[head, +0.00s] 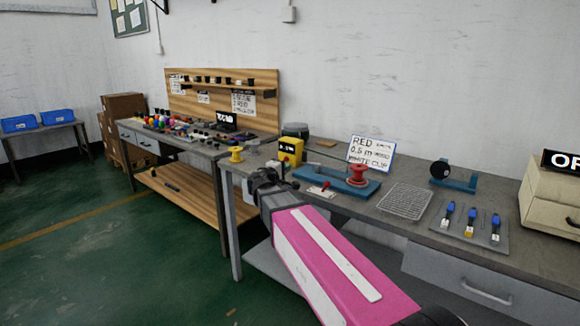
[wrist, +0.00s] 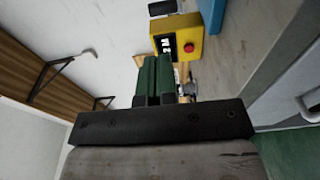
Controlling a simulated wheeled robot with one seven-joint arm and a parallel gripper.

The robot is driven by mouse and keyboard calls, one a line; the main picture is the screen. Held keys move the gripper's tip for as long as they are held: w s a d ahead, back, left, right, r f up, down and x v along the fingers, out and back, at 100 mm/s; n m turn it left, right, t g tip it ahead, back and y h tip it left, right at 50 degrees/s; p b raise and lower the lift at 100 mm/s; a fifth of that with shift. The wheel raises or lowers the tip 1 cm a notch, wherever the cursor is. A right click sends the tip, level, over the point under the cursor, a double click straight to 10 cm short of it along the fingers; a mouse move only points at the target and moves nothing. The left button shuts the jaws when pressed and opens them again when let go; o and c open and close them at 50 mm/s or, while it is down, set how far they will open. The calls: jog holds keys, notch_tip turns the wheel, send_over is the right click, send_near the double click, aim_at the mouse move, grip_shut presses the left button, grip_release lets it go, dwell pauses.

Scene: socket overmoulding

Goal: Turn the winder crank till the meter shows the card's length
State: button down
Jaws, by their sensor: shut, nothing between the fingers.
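The winder (head: 365,188) has a blue base with a red spool (head: 357,174) on the bench. The yellow meter box (head: 290,146) stands at its left, with a red button. It also shows in the wrist view (wrist: 190,36), its small display turned sideways and hard to read. The card (head: 371,154) leans behind the winder and reads red, 0.5 m, white clip. My gripper (head: 268,176) is at the bench's left front edge, below the meter. In the wrist view its green fingers (wrist: 155,60) are shut and empty. A small metal part (wrist: 190,88), perhaps the crank, shows beside them.
A wire tray (head: 405,201) and a mat with blue-handled tools (head: 470,226) lie to the right. A cluttered wooden workbench (head: 215,145) is at the left. Green floor is clear in front.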

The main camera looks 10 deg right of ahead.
aim_at(303, 156)
jog(key=x, duration=1.2)
jog(key=shift+d, duration=0.25)
jog(key=shift+w, duration=0.15)
jog(key=shift+w+m+g+h, duration=0.2)
jog(key=shift+m+g+h, duration=0.2)
jog(key=shift+h, duration=0.1)
jog(key=shift+w+m+g+h, duration=0.8)
jog(key=shift+m+g+h, duration=0.1)
jog(key=shift+g+h, duration=0.1)
jog(key=w+m+g+h, duration=0.1)
jog(key=m+g+h, duration=0.1)
jog(key=g, duration=0.1)
jog(key=shift+w+d+m+g, duration=0.3)
jog(key=shift+w, duration=0.05)
jog(key=m+g, duration=0.1)
jog(key=w+d+m+g+h, duration=0.1)
jog(key=g, duration=0.1)
jog(key=shift+w+d, duration=0.45)
jog(key=shift+d, duration=0.2)
jog(key=shift+w, duration=0.1)
